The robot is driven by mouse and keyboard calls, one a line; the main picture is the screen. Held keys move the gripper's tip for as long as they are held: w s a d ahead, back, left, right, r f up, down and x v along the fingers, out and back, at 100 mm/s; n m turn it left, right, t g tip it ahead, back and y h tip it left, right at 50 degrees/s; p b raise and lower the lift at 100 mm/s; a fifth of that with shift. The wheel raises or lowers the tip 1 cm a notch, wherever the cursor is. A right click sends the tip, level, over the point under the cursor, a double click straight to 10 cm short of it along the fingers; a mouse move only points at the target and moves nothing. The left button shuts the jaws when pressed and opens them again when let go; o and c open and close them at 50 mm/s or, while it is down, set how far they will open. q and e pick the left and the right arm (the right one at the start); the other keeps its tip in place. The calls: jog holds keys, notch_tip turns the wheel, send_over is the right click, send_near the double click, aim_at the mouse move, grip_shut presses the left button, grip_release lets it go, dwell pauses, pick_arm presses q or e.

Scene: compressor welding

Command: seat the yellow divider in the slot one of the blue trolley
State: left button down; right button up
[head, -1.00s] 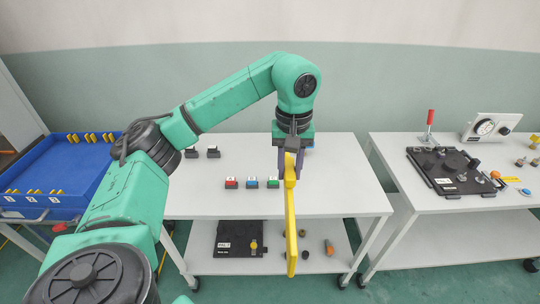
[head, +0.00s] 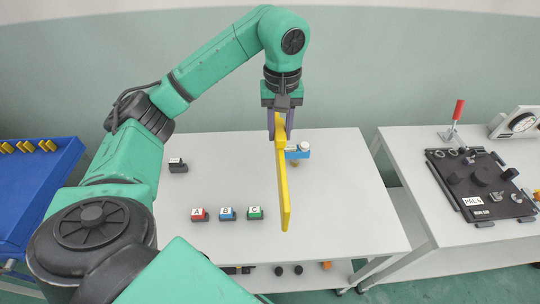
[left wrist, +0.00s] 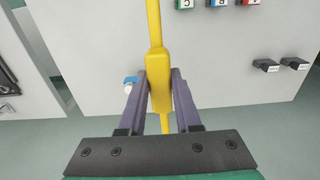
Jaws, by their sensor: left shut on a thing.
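The yellow divider (head: 284,185) is a long flat bar held in my left gripper (head: 279,124), hanging down above the white table. In the left wrist view the two purple fingers close on its thicker block (left wrist: 159,85), and the bar runs on toward the top of the picture. The blue trolley (head: 35,190) stands at the far left, cut by the picture edge, with small yellow pieces (head: 28,146) along its back edge. Its slot numbers are not visible now. The divider is well to the right of the trolley. My right gripper is not in view.
The white table (head: 340,200) carries red A (head: 199,215), blue B (head: 227,214) and green C (head: 255,213) blocks. A black block (head: 178,166) sits at its left, and a blue and white item (head: 299,151) is behind the divider. A black fixture (head: 480,185) lies on the right table.

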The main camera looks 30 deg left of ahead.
pick_arm(q)
notch_tip(320, 180, down, 6)
jog(key=shift+f+b, duration=0.25)
jog(key=shift+b, duration=0.25)
jog(key=f, duration=0.3)
jog(key=f+p, duration=0.1)
jog(key=shift+w+a+f, duration=0.25)
jog(key=shift+w+f, duration=0.05)
jog(key=shift+f, duration=0.1)
notch_tip(320, 180, down, 3)
jog(key=shift+r, duration=0.1)
jog(key=c, duration=0.6)
grip_release()
jog(key=shift+d, duration=0.1)
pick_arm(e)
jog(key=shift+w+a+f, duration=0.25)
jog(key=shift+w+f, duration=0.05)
